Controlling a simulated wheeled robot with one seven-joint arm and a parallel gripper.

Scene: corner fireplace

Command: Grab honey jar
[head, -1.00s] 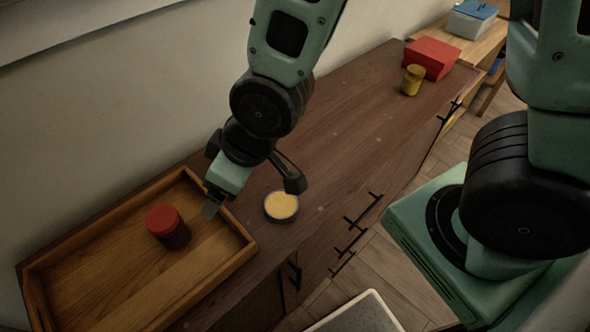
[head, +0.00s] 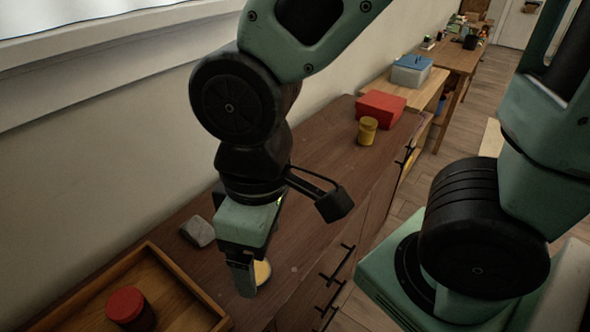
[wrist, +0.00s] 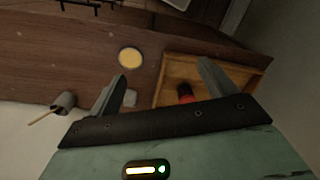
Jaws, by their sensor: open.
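No label marks the honey jar. A mustard-yellow lidded jar (head: 367,130) stands upright at the cabinet's far end, beside a red box. A round container with a pale yellow top (head: 262,271) is on the cabinet, partly hidden behind my gripper; it also shows in the wrist view (wrist: 131,58). A red-lidded jar (head: 127,307) stands in the wooden tray; it also shows in the wrist view (wrist: 186,93). My gripper (head: 243,280) points down above the cabinet near the pale yellow container. In the wrist view its fingers (wrist: 160,70) are spread and empty.
The wooden tray (head: 165,262) lies at the near left. A grey stone-like object (head: 198,231) sits by the wall. The red box (head: 395,108) is at the far end. A cup with a stick (wrist: 62,101) shows in the wrist view. The middle of the cabinet top is clear.

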